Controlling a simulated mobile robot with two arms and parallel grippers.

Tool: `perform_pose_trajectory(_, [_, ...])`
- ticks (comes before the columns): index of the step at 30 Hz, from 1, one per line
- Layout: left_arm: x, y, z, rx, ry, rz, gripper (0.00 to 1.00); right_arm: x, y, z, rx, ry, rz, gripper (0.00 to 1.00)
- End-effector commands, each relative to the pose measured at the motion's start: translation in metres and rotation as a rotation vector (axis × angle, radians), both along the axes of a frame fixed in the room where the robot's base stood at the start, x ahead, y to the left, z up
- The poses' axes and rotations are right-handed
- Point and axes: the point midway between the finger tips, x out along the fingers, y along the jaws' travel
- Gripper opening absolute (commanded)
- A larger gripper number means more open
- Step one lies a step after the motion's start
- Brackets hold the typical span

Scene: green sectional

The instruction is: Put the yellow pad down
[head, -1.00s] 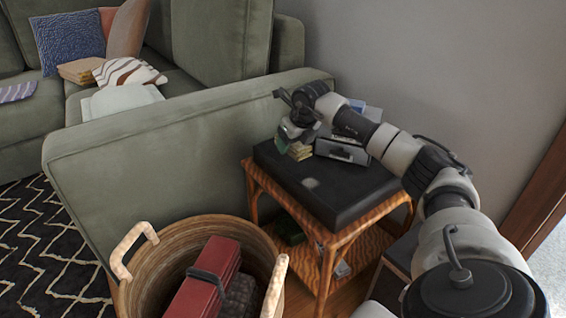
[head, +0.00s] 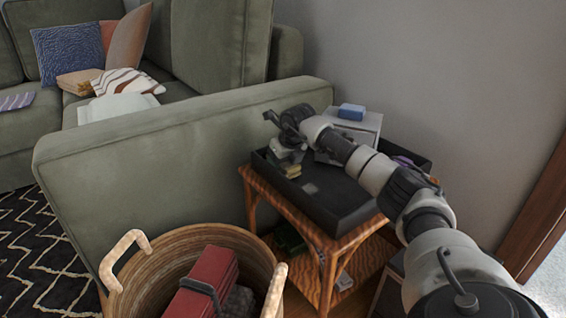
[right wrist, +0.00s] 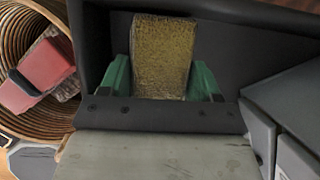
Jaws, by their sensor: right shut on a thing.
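My right gripper (right wrist: 163,80) has its green fingers shut on the yellow pad (right wrist: 160,55), one on each side. The pad is a rough, speckled yellow block, and its lower end is hidden by the gripper. In the head view the right gripper (head: 288,158) reaches over the left part of the black tray (head: 335,208), with a bit of the yellow pad (head: 292,171) showing below it. The tray floor lies behind the pad in the right wrist view. I cannot tell whether the pad touches it. My left gripper is not in view.
A basket (head: 150,262) holding a red case (head: 205,280) stands front left.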

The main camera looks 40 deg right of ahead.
Motion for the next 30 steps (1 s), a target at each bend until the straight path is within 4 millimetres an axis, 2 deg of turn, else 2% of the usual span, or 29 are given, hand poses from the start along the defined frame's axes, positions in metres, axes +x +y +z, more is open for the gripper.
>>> perform_pose_trajectory(1, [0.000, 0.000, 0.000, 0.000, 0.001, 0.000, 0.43, 0.000, 0.000, -0.002, 0.000, 0.001, 0.000, 0.37])
perform_pose_trajectory(2, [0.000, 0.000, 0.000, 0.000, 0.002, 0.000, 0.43, 0.000, 0.000, -0.002, 0.000, 0.001, 0.000, 0.68])
perform_pose_trajectory(3, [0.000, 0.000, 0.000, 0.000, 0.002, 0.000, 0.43, 0.000, 0.000, -0.002, 0.000, 0.001, 0.000, 0.74])
perform_pose_trajectory(11, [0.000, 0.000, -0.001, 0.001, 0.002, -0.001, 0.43, 0.000, 0.000, -0.001, 0.000, 0.001, 0.000, 0.74])
perform_pose_trajectory(14, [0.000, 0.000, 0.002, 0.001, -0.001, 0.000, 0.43, -0.001, 0.000, 0.005, 0.000, 0.000, -0.001, 0.74])
perform_pose_trajectory(16, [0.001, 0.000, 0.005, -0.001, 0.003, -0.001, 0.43, -0.004, 0.000, 0.014, -0.001, -0.001, -0.001, 0.74])
perform_pose_trajectory(24, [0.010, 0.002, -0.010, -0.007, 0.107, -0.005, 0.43, -0.026, 0.002, 0.068, -0.002, 0.000, 0.000, 0.74])
perform_pose_trajectory(30, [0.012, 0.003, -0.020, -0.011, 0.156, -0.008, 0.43, -0.040, 0.004, 0.099, 0.000, 0.001, 0.001, 0.74])
